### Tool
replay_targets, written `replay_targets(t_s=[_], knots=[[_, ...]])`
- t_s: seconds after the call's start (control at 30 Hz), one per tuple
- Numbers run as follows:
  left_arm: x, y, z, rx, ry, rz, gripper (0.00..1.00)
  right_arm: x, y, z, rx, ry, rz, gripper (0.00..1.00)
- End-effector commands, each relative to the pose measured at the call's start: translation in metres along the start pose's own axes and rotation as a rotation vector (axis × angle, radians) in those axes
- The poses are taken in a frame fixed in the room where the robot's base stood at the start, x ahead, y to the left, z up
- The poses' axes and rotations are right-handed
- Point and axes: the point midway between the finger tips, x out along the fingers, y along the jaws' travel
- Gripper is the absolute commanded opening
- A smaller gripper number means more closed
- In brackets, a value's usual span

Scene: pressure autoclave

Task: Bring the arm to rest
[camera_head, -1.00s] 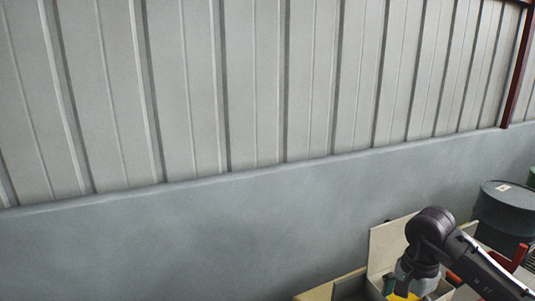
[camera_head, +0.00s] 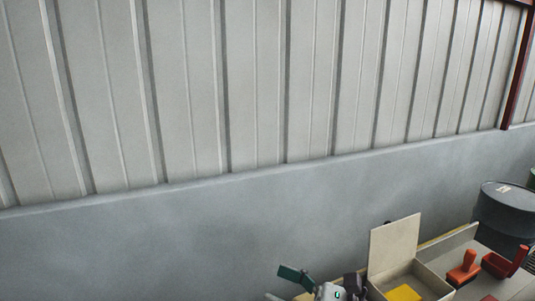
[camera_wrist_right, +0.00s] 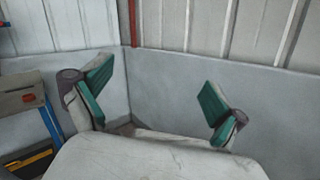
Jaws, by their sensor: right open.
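My right gripper (camera_wrist_right: 155,94) is open in the right wrist view, its two green-padded fingers spread wide apart with nothing between them. In the head view part of the right gripper (camera_head: 300,281) shows at the bottom edge, just left of the open beige box (camera_head: 432,282). One green finger pad points up and left there; the rest of the arm is mostly cut off by the frame. My left gripper is not in view.
The box has a raised lid (camera_head: 394,244) and a yellow item (camera_head: 403,293) inside. Orange-red handled tools (camera_head: 465,268) stand right of it. A dark drum (camera_head: 507,211) is by the wall (camera_head: 200,245). The wrist view shows a blue-framed cart (camera_wrist_right: 30,108) at left.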

Motion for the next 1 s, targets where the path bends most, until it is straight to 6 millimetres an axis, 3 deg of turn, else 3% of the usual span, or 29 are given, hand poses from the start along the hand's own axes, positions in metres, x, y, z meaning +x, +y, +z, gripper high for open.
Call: replay_targets(t_s=[0.13, 0.2, 0.27, 0.37, 0.47, 0.6, 0.7, 0.87, 0.9, 1.0], knots=[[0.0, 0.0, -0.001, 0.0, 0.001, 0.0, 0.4, -0.031, -0.026, 0.039, 0.494, -0.434, -0.205, 0.97], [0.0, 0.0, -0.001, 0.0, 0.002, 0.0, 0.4, -0.06, -0.047, 0.041, 0.734, -0.623, -0.314, 0.97], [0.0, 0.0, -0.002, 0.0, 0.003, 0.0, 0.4, -0.089, -0.065, 0.031, 0.941, -0.778, -0.417, 0.97], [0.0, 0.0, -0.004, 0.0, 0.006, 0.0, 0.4, -0.143, -0.087, -0.008, 1.281, -1.025, -0.605, 0.97], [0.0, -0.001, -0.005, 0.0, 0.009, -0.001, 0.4, -0.193, -0.089, -0.066, 1.592, -1.246, -0.815, 0.97], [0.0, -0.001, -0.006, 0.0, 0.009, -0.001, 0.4, -0.241, -0.062, -0.142, 1.909, -1.474, -1.089, 0.97], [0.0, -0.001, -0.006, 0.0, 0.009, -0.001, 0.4, -0.261, -0.037, -0.179, 2.051, -1.578, -1.25, 0.97], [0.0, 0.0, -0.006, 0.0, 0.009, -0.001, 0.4, -0.281, 0.006, -0.221, 2.2, -1.693, -1.47, 0.97], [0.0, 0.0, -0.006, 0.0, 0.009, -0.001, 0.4, -0.284, 0.016, -0.229, -2.152, 1.653, 1.469, 0.97], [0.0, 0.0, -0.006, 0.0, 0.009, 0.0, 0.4, -0.293, 0.043, -0.246, -2.032, 1.565, 1.465, 0.97]])
